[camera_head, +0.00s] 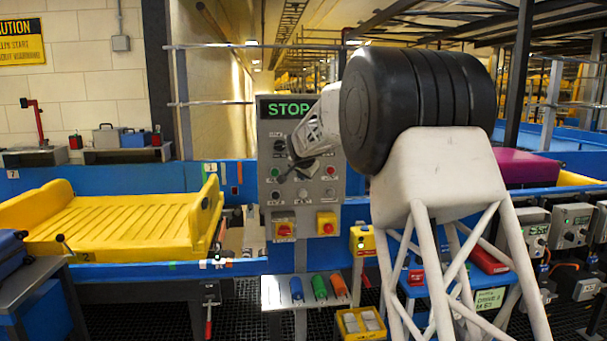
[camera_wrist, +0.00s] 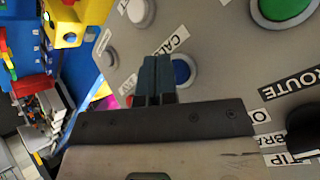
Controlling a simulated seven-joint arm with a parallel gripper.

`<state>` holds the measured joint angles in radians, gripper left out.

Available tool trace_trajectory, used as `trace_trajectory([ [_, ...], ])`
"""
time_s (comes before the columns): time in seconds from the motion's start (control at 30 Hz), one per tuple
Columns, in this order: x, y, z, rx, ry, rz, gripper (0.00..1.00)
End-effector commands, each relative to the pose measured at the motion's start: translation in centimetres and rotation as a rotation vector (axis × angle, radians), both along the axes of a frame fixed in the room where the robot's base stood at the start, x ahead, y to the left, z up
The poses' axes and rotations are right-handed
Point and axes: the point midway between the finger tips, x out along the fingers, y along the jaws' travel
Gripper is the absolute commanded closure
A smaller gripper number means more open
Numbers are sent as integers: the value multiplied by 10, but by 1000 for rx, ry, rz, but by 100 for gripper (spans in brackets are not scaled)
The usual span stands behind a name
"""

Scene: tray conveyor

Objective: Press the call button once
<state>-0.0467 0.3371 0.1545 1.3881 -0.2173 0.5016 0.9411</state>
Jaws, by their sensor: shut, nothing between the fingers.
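The control panel (camera_head: 335,215) stands upright in the middle of the head view, with a green STOP display at its top. In the wrist view a blue button (camera_wrist: 183,70) with a light ring sits beside a partly covered label (camera_wrist: 172,40) that seems to read CALL. My gripper (camera_wrist: 158,62) is shut and empty, its fingertips in front of the panel and covering the left part of the blue button. Whether they touch it cannot be told. In the head view my gripper (camera_head: 296,170) is at the panel's middle and hides part of the buttons there.
Nearby on the panel are a green button (camera_wrist: 283,6), a white button (camera_wrist: 140,11), a red button (camera_head: 331,170) and a black knob (camera_wrist: 305,128). Yellow boxes with red buttons (camera_head: 326,224) sit lower down. A yellow tray (camera_head: 110,225) lies on the conveyor at left.

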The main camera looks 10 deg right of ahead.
Motion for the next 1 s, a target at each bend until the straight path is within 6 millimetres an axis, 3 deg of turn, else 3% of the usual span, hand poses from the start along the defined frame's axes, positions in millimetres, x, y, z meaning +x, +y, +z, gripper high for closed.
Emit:
trace_trajectory([
  [1.0,7,0,0,0,0,0,100],
])
